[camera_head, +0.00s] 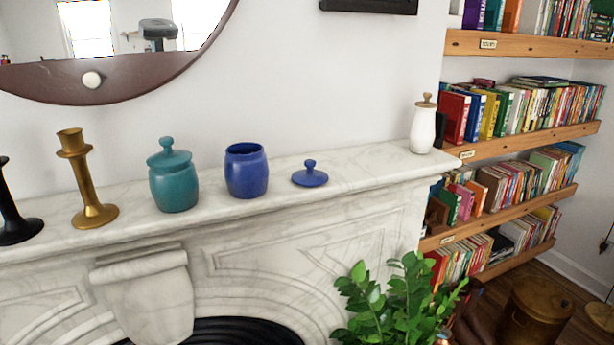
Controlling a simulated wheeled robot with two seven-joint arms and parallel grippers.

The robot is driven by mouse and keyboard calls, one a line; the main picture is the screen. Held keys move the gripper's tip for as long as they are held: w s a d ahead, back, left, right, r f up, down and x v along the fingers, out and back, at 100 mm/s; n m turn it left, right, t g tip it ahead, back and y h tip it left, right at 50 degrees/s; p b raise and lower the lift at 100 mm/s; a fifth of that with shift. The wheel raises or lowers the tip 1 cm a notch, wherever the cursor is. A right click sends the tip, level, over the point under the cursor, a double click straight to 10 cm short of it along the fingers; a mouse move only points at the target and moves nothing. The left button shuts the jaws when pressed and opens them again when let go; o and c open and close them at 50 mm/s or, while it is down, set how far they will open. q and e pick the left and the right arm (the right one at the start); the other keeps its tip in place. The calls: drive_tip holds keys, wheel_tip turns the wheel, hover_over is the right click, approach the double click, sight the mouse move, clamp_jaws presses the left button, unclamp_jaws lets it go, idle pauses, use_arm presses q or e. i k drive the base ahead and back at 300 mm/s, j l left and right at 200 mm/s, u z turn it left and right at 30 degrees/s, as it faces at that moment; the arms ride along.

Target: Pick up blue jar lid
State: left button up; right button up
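The blue jar lid (310,175) lies flat on the white marble mantel (375,163), with its round knob pointing up. The open blue jar (246,171) stands upright just to the left of the lid, apart from it. A teal jar (173,178) with its own teal lid on stands further left. Neither of my grippers shows in the head view.
A brass candlestick (86,185) and a black one (14,212) stand at the left of the mantel. A white jar (423,127) stands at its right end. The mantel is clear between lid and white jar. A leafy plant (395,300) rises below; bookshelves (520,135) stand right.

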sight(310, 178)
drive_tip(key=i+l, duration=0.1)
drive_tip(key=l, duration=0.75)
drive_tip(key=i+l, duration=0.15)
drive_tip(key=l, duration=0.25)
drive_tip(key=z, duration=0.05)
